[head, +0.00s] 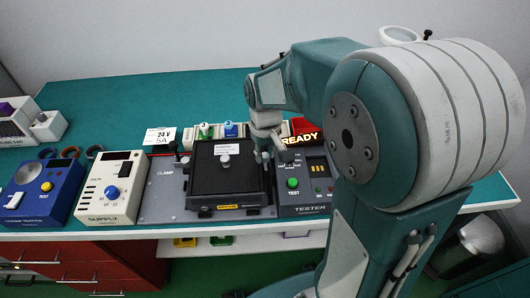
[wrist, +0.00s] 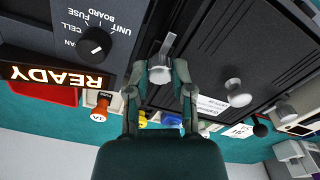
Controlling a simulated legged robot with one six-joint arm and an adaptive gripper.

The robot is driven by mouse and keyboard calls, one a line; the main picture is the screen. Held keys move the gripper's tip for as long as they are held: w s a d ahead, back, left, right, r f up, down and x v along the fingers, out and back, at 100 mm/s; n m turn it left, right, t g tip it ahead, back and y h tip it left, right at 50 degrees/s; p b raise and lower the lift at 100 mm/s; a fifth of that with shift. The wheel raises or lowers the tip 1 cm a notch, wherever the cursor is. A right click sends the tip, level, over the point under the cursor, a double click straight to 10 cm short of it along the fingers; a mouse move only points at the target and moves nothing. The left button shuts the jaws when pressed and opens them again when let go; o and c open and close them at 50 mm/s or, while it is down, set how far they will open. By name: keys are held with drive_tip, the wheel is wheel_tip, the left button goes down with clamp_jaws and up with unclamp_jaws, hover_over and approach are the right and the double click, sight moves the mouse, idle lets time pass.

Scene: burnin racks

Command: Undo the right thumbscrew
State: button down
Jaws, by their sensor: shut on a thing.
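The right thumbscrew (wrist: 160,70) is a silver round knob with a flat bar, beside the right edge of the black clamp plate (head: 206,182). In the wrist view my gripper (wrist: 160,86) has one finger on each side of the knob and is shut on it. In the head view my gripper (head: 268,148) reaches down at the plate's right edge, largely hiding the thumbscrew. A silver knob (wrist: 238,93) stands on the plate, apart from my fingers; it also shows in the head view (head: 225,160).
The tester (head: 315,196) with its green button and the lit READY sign (head: 305,131) stand close on the right. A dark knob (head: 173,147) is left of the plate. The supply (head: 125,170) stands further left. Colored parts (head: 230,129) sit behind the plate.

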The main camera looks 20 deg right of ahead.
sight(264, 155)
drive_tip(key=shift+c, duration=2.4)
unclamp_jaws()
drive_tip(key=shift+a, duration=0.1)
drive_tip(key=shift+r, duration=0.1)
wheel_tip(264, 155, up, 12)
drive_tip(key=s+m+t, duration=0.2)
drive_tip(key=s+t, duration=0.3)
drive_tip(key=s, duration=1)
drive_tip(key=shift+a+t, duration=0.25)
drive_tip(key=shift+t, duration=0.05)
